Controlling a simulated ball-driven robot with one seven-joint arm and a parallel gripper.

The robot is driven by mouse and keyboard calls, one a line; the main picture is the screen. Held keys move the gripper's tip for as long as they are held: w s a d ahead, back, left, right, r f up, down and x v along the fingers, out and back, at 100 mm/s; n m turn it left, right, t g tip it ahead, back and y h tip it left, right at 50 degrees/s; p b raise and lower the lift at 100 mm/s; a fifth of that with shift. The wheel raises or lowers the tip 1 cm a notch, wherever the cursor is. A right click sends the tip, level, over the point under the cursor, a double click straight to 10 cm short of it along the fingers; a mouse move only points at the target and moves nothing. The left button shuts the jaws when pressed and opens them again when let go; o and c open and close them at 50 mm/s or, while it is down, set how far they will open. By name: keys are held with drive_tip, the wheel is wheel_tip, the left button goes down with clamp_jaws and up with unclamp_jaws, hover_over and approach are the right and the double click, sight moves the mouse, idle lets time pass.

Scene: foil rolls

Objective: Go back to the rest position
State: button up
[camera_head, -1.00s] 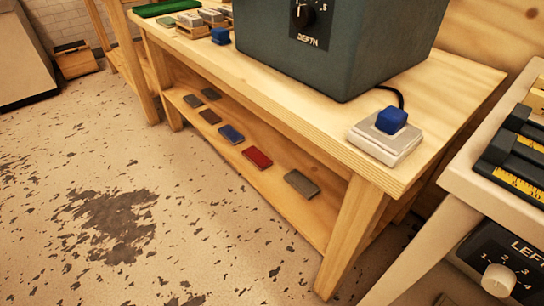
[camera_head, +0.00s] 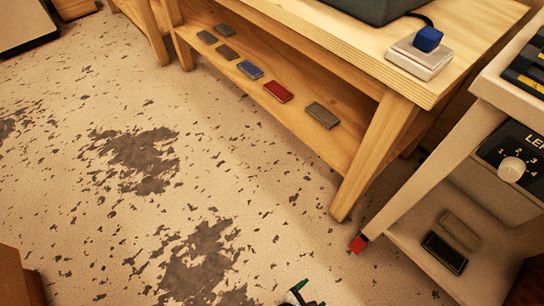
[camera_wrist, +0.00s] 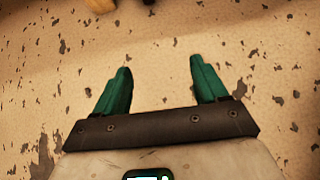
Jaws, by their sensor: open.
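My gripper (camera_wrist: 161,80) shows in the wrist view with its two green fingers spread apart. In the head view, a small part of my gripper (camera_head: 300,290) shows at the bottom edge, over the floor and clear of the furniture. Most of my arm is out of the picture there. No foil roll can be made out in these views.
A wooden bench (camera_head: 365,45) stands at the top, with several flat blocks on its lower shelf (camera_head: 345,150) and a blue cube (camera_head: 428,39) on a pale base (camera_head: 420,60). A white-topped stand (camera_head: 500,85) is at right. The worn floor (camera_head: 230,160) is clear.

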drive_tip(key=s+d+r+m+g+y+p, duration=0.1)
drive_tip(key=d+r+m+p, duration=0.4)
drive_tip(key=r, duration=1.3)
drive_tip(key=s+d+r+m+g+y+p, duration=0.1)
drive_tip(key=d+r+m+y+p, duration=0.3)
drive_tip(key=r+m+p, duration=0.7)
drive_tip(key=s+d+r+m+g+y+p, duration=0.2)
drive_tip(key=d+r+m+p, duration=0.4)
drive_tip(key=r+p, duration=1.2)
wheel_tip(320, 180, up, 9)
drive_tip(key=shift+d+f+m+y, duration=0.2)
drive_tip(key=shift+m+y, duration=0.4)
drive_tip(key=shift+m, duration=0.6)
